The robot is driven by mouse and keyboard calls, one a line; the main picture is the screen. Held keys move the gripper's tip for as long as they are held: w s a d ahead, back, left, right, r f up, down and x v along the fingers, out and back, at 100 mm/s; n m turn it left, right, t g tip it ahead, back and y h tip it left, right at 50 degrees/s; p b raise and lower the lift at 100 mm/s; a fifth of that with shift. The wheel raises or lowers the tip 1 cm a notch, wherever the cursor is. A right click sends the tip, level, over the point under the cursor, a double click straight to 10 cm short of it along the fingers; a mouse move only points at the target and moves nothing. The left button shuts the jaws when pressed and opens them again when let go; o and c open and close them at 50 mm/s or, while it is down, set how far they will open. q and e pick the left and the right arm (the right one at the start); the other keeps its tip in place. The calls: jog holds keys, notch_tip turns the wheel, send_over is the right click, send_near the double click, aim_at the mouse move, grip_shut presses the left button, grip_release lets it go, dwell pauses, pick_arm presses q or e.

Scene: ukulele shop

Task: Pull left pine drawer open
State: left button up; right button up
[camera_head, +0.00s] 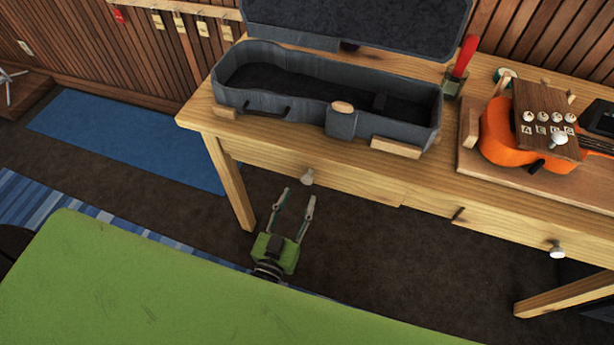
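The left pine drawer (350,184) is in the front of the pine table, below the open case, and looks shut. Its round pale knob (307,177) sticks out from the drawer front. My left gripper (297,197) is open and empty, its two fingers pointing up toward the drawer. The knob shows just beyond the fingertips, and a small gap seems to lie between them. A right drawer (510,235) with its own knob (557,251) is farther right. My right gripper is not in view.
On the table stand an open grey instrument case (230,105), a red-handled tool (465,56) and an orange ukulele (497,132) on a wooden board. A table leg (232,190) is left of my gripper. A blue mat (130,135) lies on the dark floor.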

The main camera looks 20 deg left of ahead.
aim_at(306, 182)
pick_arm(q)
jog(key=w, duration=0.6)
jog(key=shift+w+d, duration=0.1)
jog(key=shift+w, duration=0.1)
jog(key=shift+w+f, duration=0.1)
jog(key=shift+w, duration=0.55)
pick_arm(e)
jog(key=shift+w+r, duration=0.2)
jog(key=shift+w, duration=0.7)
pick_arm(q)
jog(key=shift+c, duration=1.1)
grip_shut()
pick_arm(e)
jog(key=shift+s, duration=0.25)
